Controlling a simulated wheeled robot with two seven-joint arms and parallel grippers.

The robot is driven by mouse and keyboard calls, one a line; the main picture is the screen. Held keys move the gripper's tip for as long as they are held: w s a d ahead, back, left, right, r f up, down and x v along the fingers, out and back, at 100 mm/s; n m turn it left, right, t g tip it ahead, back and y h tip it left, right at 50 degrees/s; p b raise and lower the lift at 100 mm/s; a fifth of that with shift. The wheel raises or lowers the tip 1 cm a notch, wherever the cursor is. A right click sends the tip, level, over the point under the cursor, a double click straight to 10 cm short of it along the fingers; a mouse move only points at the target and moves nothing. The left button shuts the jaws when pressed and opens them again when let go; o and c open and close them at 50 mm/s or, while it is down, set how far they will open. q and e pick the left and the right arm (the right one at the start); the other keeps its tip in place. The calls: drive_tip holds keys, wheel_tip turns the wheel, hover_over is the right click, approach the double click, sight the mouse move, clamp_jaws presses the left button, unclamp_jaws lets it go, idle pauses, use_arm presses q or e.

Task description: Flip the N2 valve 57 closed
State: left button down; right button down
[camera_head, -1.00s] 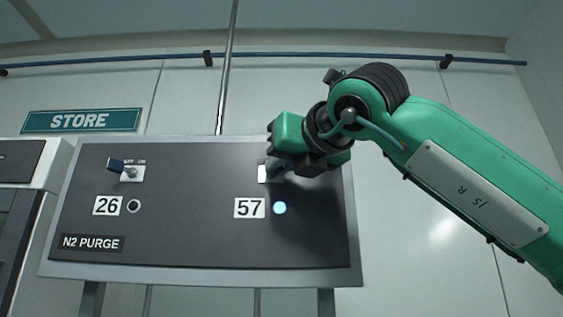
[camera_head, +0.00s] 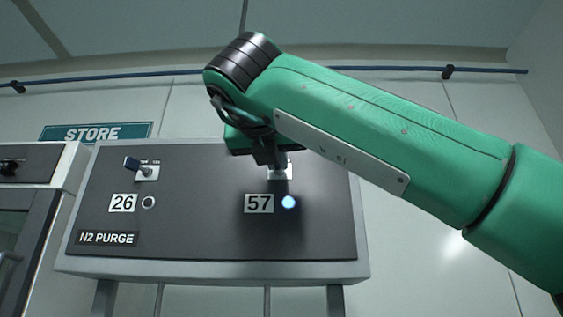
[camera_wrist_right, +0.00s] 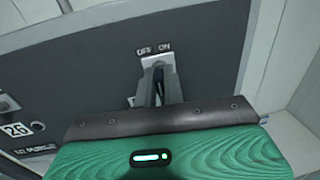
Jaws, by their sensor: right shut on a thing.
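The N2 PURGE panel (camera_head: 200,235) fills the middle of the head view. The valve 57 switch has a light plate (camera_head: 287,173) above its 57 label (camera_head: 259,204). A round lamp (camera_head: 289,202) beside that label glows blue-white. My right gripper (camera_head: 275,162) is at this switch from above, shut on its handle, and mostly hides it. In the right wrist view the gripper's fingers (camera_wrist_right: 159,92) close around the dark handle (camera_wrist_right: 158,82), below the OFF and ON marks (camera_wrist_right: 154,50). The handle's exact tilt is hard to tell. My left gripper is not in view.
A STORE sign (camera_head: 95,132) is on the wall. A grey cabinet (camera_head: 35,172) stands left of the panel. A blue pipe (camera_head: 400,71) runs along the wall above.

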drive_tip(key=shift+w+a+r+m+g+h+p, duration=0.15)
drive_tip(key=shift+m+g+h+p, duration=0.25)
drive_tip(key=shift+m+h, duration=0.55)
drive_tip(key=shift+a+f+m+g+h+p, duration=0.1)
drive_tip(key=shift+a+m+g+h+p, duration=0.3)
drive_tip(key=shift+h, duration=0.9)
drive_tip(key=shift+w+a+r+m+g+h+p, duration=0.1)
drive_tip(key=shift+m+g+h+p, duration=0.25)
drive_tip(key=shift+m+h, duration=0.7)
drive_tip(key=c, duration=1.5)
unclamp_jaws()
drive_tip(key=shift+f, duration=0.2)
